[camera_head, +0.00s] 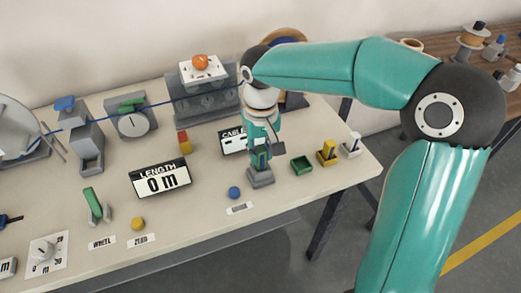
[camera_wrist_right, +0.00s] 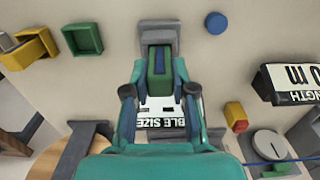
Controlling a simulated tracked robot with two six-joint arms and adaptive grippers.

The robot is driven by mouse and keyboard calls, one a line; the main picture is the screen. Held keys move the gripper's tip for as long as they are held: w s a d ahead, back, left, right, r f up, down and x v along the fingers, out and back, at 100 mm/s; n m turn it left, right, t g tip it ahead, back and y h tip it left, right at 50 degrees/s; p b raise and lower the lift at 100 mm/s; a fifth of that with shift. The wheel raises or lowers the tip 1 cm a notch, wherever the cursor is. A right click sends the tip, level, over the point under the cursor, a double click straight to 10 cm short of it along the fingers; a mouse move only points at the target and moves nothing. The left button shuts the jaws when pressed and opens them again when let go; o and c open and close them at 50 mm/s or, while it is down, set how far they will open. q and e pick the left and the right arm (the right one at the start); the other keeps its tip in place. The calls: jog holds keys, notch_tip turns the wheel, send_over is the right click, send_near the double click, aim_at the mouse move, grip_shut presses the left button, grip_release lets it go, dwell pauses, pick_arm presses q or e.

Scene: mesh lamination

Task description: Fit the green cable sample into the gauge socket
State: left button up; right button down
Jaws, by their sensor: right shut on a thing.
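My right gripper (camera_head: 261,157) comes down from above at the grey gauge socket (camera_head: 261,179), near the table's front right part. It is shut on the green cable sample (camera_wrist_right: 159,62), which shows as a small green block with blue between the fingers in the right wrist view. The sample's lower end is at the socket, whose grey body (camera_wrist_right: 158,30) also shows there; I cannot tell how deep it sits. The green tray (camera_head: 302,165) to the right is empty. The CABLE SIZE display (camera_head: 232,143) stands behind, partly hidden by my gripper. My left gripper is not in view.
Yellow (camera_head: 327,153) and white (camera_head: 350,146) holders stand right of the green tray. A blue button (camera_head: 234,192) lies left of the socket. A blue cable (camera_head: 178,104) crosses the back. The table's front right surface is clear.

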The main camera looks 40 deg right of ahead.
aim_at(261, 150)
jog(key=shift+f+b, duration=0.85)
jog(key=shift+f, duration=0.35)
jog(key=c, duration=0.9)
grip_release()
notch_tip(261, 150, up, 12)
